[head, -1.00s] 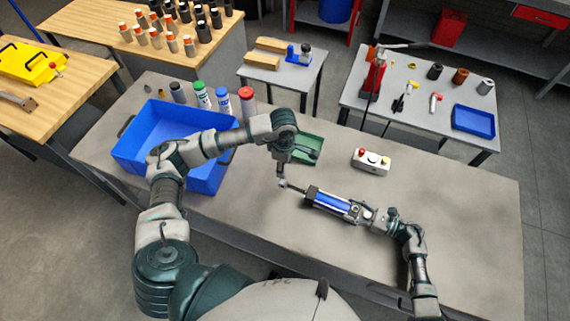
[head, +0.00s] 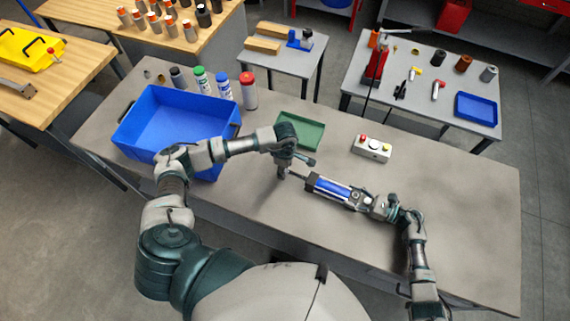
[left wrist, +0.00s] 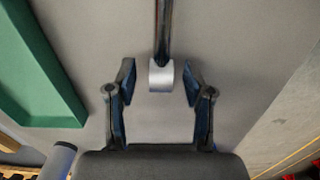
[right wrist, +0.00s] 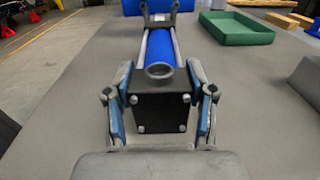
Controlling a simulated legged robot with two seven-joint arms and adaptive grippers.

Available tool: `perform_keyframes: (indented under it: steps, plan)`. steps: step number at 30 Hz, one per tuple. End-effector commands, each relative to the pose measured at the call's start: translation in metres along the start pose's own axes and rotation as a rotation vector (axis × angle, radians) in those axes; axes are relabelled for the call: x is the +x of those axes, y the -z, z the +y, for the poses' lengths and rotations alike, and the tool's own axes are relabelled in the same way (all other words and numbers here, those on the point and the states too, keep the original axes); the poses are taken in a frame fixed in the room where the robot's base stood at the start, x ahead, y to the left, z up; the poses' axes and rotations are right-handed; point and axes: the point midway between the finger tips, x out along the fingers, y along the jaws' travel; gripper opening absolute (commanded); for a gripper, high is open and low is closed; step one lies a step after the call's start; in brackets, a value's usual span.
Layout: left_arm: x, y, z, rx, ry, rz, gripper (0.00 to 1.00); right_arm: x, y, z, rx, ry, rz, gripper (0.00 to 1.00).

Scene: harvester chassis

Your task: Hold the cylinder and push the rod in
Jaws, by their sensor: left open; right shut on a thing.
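The cylinder (head: 333,188) has a blue barrel between black end blocks and lies above the front middle of the table. Its blue barrel (right wrist: 158,50) and near black end block (right wrist: 160,112) show in the right wrist view. My right gripper (head: 368,204) is shut on that end block, one finger on each side. The dark rod (head: 298,176) sticks out of the cylinder's left end. In the left wrist view, the rod (left wrist: 163,30) ends in a silver tip (left wrist: 161,76). My left gripper (head: 284,174) is open, its fingers either side of the tip with gaps showing.
A green tray (head: 318,135) lies behind the left gripper. A blue bin (head: 128,140) stands at the left, with several bottles behind it. A white button box (head: 372,149) sits behind the cylinder. The table's right part is clear.

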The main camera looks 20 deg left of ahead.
Motion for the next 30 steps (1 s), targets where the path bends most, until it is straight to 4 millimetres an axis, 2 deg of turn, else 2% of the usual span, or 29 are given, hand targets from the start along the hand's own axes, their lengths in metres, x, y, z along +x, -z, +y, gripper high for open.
perform_keyframes:
  steps: [5, 6, 12, 30]
  plan:
    - [0.000, 0.000, 0.000, 0.000, 0.000, 0.000, 0.52, 0.000, 0.000, 0.000, 0.000, 0.001, 0.000, 0.00]
    - [0.000, 0.000, 0.000, 0.000, 0.000, 0.000, 0.50, 0.000, 0.000, 0.000, 0.000, 0.001, 0.000, 0.00]
    - [0.000, 0.000, 0.000, 0.000, 0.000, 0.000, 0.00, 0.000, 0.000, 0.000, 0.000, 0.001, 0.000, 0.00]
    - [0.000, -0.010, 0.001, 0.001, -0.002, -0.002, 0.00, 0.000, 0.000, 0.000, 0.000, -0.001, -0.001, 0.00]
